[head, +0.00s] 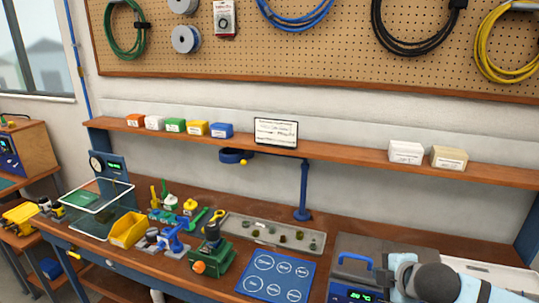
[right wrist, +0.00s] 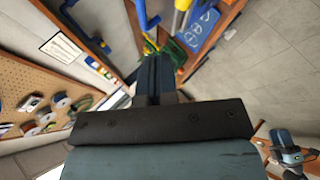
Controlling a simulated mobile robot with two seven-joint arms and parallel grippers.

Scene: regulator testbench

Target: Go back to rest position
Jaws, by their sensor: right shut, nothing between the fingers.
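My right arm shows at the lower right of the head view, above the right end of the workbench (head: 180,262). Its gripper fingers cannot be made out clearly there. In the right wrist view my right gripper (right wrist: 154,72) is shut, its dark fingers together with nothing between them. The view past it is strongly tilted, with the bench's coloured items beyond the fingertips. My left gripper is not in the head view.
A grey device (head: 350,247) with a green display stands close to my right arm. A blue mat (head: 277,262), a green fixture (head: 212,258), a metal tray (head: 240,223) and a yellow bin (head: 128,229) occupy the bench. A wooden shelf (head: 340,151) runs behind; open floor (right wrist: 270,75) shows in the wrist view.

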